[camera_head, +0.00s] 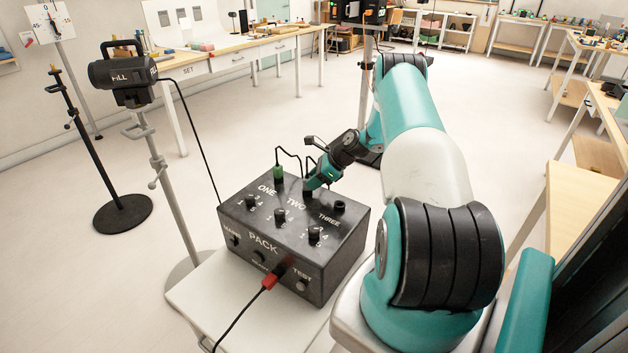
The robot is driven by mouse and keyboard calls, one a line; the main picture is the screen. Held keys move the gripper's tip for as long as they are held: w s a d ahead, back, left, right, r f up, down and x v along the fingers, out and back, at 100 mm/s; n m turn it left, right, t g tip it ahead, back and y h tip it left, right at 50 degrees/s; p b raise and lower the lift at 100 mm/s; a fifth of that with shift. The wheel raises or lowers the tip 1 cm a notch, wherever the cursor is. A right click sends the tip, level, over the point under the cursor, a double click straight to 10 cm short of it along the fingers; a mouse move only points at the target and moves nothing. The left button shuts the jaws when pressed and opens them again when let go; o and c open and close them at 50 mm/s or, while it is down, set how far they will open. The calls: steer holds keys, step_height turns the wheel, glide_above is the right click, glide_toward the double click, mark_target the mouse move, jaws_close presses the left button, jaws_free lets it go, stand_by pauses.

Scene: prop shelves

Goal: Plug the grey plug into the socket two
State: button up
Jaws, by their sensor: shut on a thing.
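The black PACK box (237,242) stands on a pale table, with sockets marked ONE, TWO and THREE along the back of its top. My gripper (309,187) reaches down from the upper right, just behind the word TWO. It is shut on the grey plug (307,193), a small dark grey piece mostly hidden by the fingers. The plug is upright at socket two, which it and my gripper cover; I cannot tell how deep it sits. A green plug (278,173) stands in socket one. Socket three (340,206) shows as a dark, empty round.
Knobs (280,216) stand in front of the sockets. A red plug (271,280) with a black cable is in the box's front. Thin black cables rise near my gripper. A lamp marked FILL (124,74) stands left on a stand. Open floor lies behind the box.

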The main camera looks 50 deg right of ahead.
steer(key=shift+f, duration=0.2)
stand_by(0.5)
steer(key=o, duration=1.1)
steer(key=b+v, duration=0.2)
steer(key=v, duration=1.5)
steer(key=shift+s+r, duration=0.15)
steer(key=shift+r, duration=0.05)
